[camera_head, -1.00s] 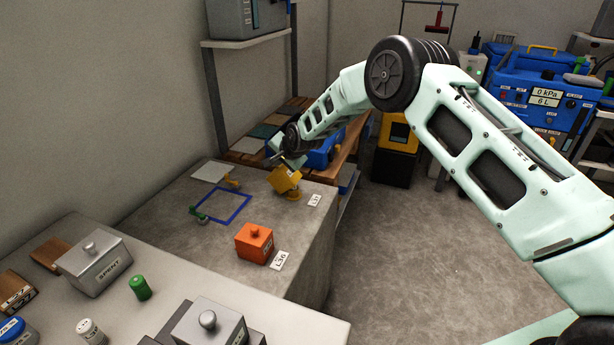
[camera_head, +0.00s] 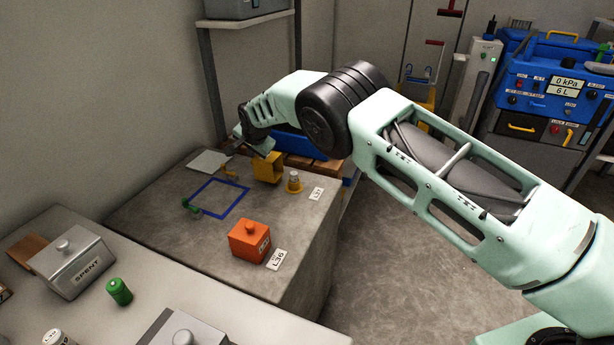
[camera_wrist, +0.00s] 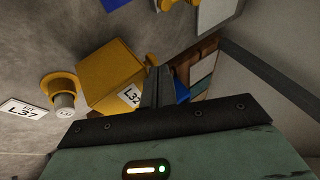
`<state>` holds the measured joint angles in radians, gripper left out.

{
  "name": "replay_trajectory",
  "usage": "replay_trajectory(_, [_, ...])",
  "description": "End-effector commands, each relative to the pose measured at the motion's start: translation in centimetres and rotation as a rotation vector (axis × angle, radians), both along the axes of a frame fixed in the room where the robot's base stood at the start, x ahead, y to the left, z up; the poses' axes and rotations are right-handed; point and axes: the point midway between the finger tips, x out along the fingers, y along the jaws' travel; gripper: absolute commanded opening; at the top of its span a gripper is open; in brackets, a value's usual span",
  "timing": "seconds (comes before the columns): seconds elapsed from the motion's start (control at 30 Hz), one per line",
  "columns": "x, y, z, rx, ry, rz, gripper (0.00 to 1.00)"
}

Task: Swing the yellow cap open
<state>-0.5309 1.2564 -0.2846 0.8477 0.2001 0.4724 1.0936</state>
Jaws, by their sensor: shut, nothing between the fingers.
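The yellow cap (camera_head: 267,167) is a hollow box on the grey block, swung to the left of its round yellow base (camera_head: 294,188). The base is uncovered, and a small pale plug (camera_head: 294,177) stands in it. In the wrist view, the yellow cap (camera_wrist: 108,75) has a white label on its side. The uncovered plug (camera_wrist: 64,105) stands to its left, apart from it. My gripper (camera_head: 266,148) is shut and empty beside the cap. In the wrist view, its dark fingers (camera_wrist: 158,80) are close to the cap's right side; whether they touch is unclear.
An orange lidded box (camera_head: 249,241) stands at the block's front, beside a white L36 tag (camera_head: 279,260). A blue square outline (camera_head: 219,198), with a green piece (camera_head: 190,206) at its corner, lies left of the cap. The L37 tag (camera_head: 317,193) lies right of the base.

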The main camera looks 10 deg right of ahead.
Motion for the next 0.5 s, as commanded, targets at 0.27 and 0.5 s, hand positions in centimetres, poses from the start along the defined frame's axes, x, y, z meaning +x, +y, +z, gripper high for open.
replay_trajectory(0.27, [1.2,1.6,-2.2,0.0,-0.002,0.001,0.0])
replay_trajectory(0.5, [1.7,2.3,-3.0,-0.001,0.0,0.001,0.0])
